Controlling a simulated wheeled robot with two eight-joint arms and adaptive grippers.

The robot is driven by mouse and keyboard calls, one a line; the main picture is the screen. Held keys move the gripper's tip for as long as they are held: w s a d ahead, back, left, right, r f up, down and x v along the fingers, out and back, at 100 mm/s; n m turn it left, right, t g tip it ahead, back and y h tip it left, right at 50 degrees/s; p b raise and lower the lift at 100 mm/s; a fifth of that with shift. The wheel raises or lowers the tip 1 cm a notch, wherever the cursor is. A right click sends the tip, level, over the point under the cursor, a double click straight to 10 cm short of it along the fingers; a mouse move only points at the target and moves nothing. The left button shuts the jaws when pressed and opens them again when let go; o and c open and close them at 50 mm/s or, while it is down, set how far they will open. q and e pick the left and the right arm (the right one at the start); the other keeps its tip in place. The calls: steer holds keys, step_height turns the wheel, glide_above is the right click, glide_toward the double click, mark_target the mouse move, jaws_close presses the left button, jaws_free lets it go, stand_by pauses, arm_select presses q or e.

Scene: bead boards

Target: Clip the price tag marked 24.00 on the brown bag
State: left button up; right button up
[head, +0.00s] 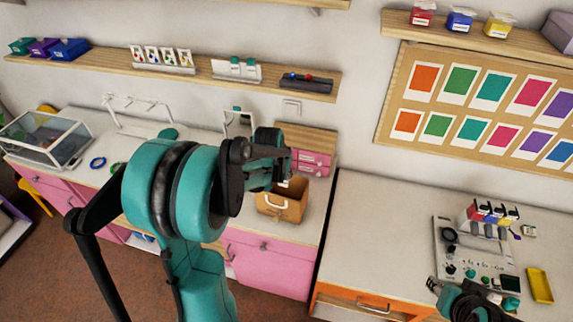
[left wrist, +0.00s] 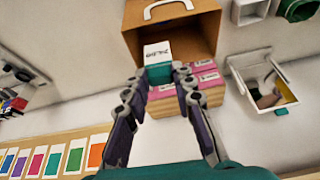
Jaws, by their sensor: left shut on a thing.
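The brown bag (head: 292,208) stands on the white counter above the pink drawers, its white handle facing the front. It also shows at the top of the left wrist view (left wrist: 203,38). My left gripper (left wrist: 159,78) is shut on a price tag (left wrist: 157,52), a white card with a teal clip, with writing that looks like 24.00. The tag is at the bag's rim in the wrist view; I cannot tell whether it touches. In the head view my left gripper (head: 284,170) is just above the bag and my arm hides part of the scene. My right gripper (head: 440,288) is at the lower right, partly cut off.
Pink boxes (head: 312,160) stand behind the bag. A glass case (head: 45,135) and white display stand (head: 130,112) are at left. A tool board (head: 462,250) and yellow tray (head: 540,285) lie on the right counter, whose middle is clear.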

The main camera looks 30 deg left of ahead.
mark_target(283, 185)
arm_select(q)
steer(key=shift+s+d+f, duration=0.1)
steer(key=shift+f, duration=0.4)
steer(key=shift+a+f+b, duration=0.2)
steer(key=shift+f+b, duration=0.2)
steer(key=shift+f, duration=0.1)
step_height(283, 185, down, 4)
steer(key=b, duration=0.2)
steer(key=shift+d+b, duration=0.1)
steer(key=shift+b, duration=0.3)
steer(key=shift+f+b, duration=0.3)
steer(key=shift+b, duration=0.1)
steer(key=shift+f+b, duration=0.2)
steer(key=shift+b, duration=0.25)
